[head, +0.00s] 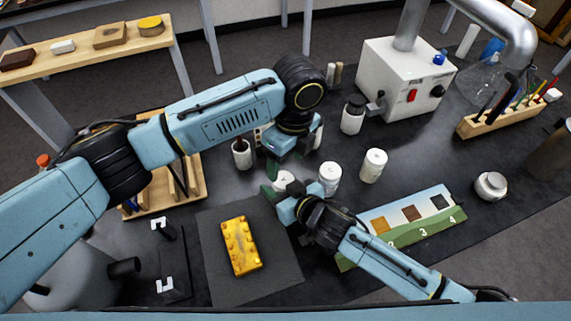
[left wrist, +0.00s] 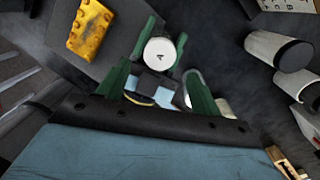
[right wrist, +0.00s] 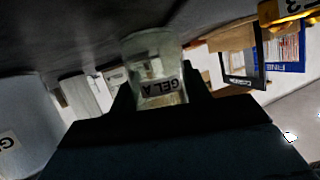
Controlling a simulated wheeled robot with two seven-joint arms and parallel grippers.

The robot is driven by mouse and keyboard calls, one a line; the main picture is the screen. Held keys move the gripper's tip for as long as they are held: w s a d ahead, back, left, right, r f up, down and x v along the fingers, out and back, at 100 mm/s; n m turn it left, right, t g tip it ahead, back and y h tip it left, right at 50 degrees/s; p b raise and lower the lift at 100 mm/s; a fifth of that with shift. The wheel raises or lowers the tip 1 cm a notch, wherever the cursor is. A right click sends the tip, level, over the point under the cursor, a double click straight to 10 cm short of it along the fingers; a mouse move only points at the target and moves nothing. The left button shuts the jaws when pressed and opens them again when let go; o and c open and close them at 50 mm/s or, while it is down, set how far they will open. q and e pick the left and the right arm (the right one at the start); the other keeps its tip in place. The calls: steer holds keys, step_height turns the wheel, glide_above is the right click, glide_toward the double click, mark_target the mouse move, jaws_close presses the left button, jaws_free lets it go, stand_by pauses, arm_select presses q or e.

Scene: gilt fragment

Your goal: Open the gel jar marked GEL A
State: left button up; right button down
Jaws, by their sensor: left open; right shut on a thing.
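The GEL A jar stands among white-lidded jars. Its white lid, marked A, shows in the head view (head: 283,179) and the left wrist view (left wrist: 160,52). Its glass body with the GEL A label (right wrist: 160,85) shows in the right wrist view. My right gripper (head: 283,193) is shut around the jar's body, below the lid. My left gripper (head: 285,164) is above the jar, fingers open and pointing down. In the left wrist view the lid is ahead of its spread fingertips (left wrist: 157,78), apart from them. The fingertips are partly hidden in the head view.
Two white-lidded jars (head: 329,178) (head: 373,165) stand close on the right. A yellow gilt fragment (head: 241,246) lies on a grey mat (head: 280,268) in front. A numbered sample card (head: 405,236) lies beneath my right arm. A white machine (head: 390,75) stands behind.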

mark_target(284, 180)
arm_select(q)
step_height(284, 180, up, 2)
steer(key=shift+d+m, duration=0.1)
steer(key=shift+m, duration=0.6)
steer(key=shift+s+a+f, duration=0.1)
steer(key=shift+a+f, duration=0.1)
steer(key=shift+f, duration=1.75)
steer(key=shift+a+f, duration=0.15)
steer(key=shift+f, duration=1.8)
steer(key=shift+c, duration=0.5)
steer(key=c, duration=0.9)
steer(key=shift+n, duration=1.6)
steer(key=o, duration=1.1)
steer(key=shift+c, duration=0.2)
steer(key=shift+r, duration=0.1)
